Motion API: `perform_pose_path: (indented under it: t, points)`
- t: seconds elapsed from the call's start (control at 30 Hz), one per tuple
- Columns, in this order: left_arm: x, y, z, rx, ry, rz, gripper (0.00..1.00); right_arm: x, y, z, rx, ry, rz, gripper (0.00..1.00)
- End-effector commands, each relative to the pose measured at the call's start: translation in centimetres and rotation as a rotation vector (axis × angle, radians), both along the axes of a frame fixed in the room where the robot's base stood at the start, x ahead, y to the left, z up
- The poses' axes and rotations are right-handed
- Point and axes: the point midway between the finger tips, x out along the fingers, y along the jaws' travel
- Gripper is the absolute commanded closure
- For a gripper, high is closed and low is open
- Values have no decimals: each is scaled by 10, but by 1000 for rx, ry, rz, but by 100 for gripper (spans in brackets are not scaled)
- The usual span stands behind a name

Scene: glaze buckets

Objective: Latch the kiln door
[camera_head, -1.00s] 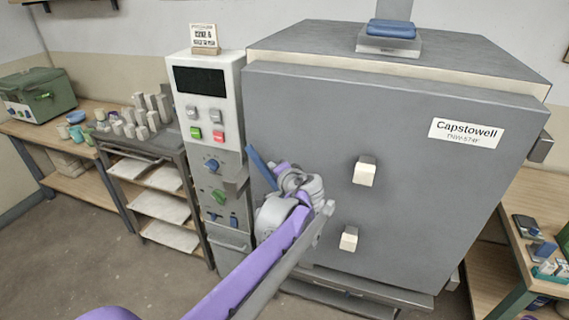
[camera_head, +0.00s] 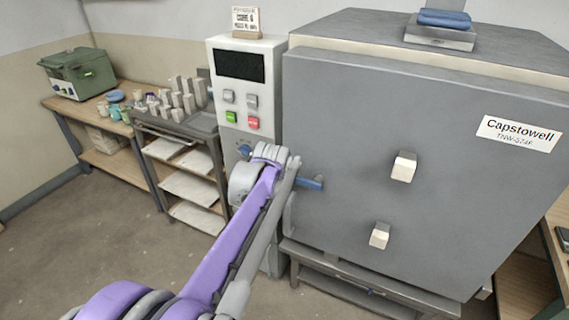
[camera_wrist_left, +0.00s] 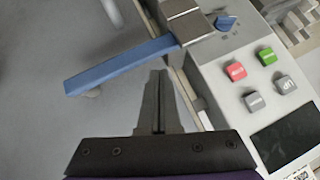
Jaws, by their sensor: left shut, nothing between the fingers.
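The kiln door (camera_head: 430,150) is a large grey panel with two pale square plugs. It looks shut against the kiln body. The blue latch handle (camera_head: 310,184) lies about level, reaching across the door's left edge. In the left wrist view the handle (camera_wrist_left: 120,66) runs from a metal pivot block (camera_wrist_left: 185,20) out over the grey door. My left gripper (camera_wrist_left: 158,85) is shut and empty, its tips close beside the handle near the pivot; I cannot tell whether they touch. In the head view my wrist hides the fingers and the pivot. My right gripper is not in view.
The control cabinet (camera_head: 240,100) stands directly left of the door, with a screen, coloured buttons and knobs. A shelf rack (camera_head: 185,165) and a bench with a green box (camera_head: 78,75) are further left. The kiln (camera_head: 350,25) carries a blue item on top. Open floor lies at front left.

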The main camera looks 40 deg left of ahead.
Motion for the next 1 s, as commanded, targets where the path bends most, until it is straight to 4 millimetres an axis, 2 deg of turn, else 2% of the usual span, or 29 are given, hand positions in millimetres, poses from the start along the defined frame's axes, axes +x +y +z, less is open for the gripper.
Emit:
perform_pose_path:
  t: [0.33, 1.0]
  points:
    - [-2, 6, -18, -1, 0, 1, 100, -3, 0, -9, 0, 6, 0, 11]
    - [-2, 7, -22, -1, 4, 1, 100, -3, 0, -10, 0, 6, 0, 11]
